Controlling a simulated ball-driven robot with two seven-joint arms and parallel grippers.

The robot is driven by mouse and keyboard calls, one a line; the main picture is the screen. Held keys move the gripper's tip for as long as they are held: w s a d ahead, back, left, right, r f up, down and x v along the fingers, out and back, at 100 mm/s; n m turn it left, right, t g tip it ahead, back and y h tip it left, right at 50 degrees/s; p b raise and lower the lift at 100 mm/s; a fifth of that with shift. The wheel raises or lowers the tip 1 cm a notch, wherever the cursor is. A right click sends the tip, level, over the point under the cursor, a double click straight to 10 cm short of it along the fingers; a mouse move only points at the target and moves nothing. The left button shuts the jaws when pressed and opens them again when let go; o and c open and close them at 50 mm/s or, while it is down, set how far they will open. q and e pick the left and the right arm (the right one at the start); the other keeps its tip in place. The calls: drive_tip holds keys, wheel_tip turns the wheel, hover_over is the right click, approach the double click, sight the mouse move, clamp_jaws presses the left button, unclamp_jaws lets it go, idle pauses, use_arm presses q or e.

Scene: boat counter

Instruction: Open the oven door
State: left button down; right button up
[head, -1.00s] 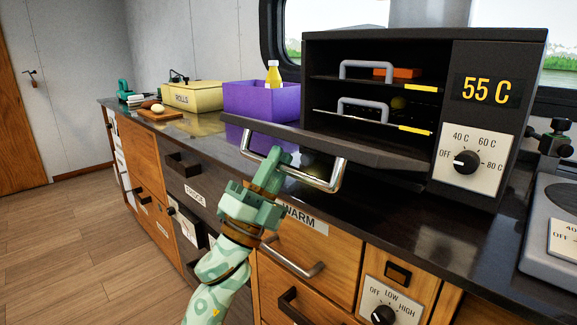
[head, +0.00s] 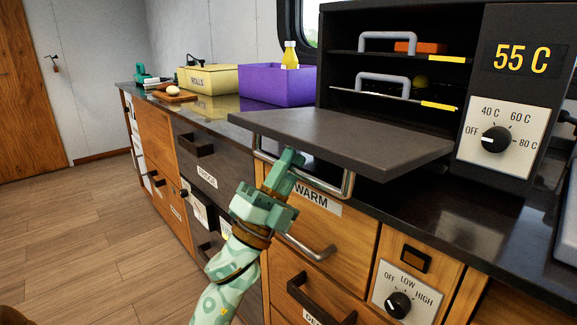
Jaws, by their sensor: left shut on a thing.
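The oven (head: 510,110) is a dark box on the counter with a 55 C display and a dial. Its door (head: 340,138) is folded down, roughly level, and sticks out past the counter's front edge. The silver door handle (head: 330,189) hangs below the door's outer edge. My left gripper (head: 288,165) is shut on this handle, near its left part, and its fingertips are partly hidden under the door. Inside the open oven, two racks with grey handles (head: 388,37) show. My right gripper is not in view.
Drawers line the counter front, with a WARM drawer handle (head: 308,249) just below my left gripper. A purple bin (head: 275,85), a yellow ROLLS box (head: 210,78) and a board with food (head: 172,94) stand left of the oven. The wooden floor at left is clear.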

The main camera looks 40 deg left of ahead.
use_arm(q)
drive_tip(key=c, duration=1.4)
unclamp_jaws()
drive_tip(key=shift+w+f, duration=0.1)
drive_tip(key=shift+w, duration=0.1)
drive_tip(key=shift+s, duration=0.1)
drive_tip(key=d+v, duration=0.1)
drive_tip(key=v, duration=1.5)
drive_tip(key=shift+a+f, duration=0.2)
drive_tip(key=shift+a, duration=0.25)
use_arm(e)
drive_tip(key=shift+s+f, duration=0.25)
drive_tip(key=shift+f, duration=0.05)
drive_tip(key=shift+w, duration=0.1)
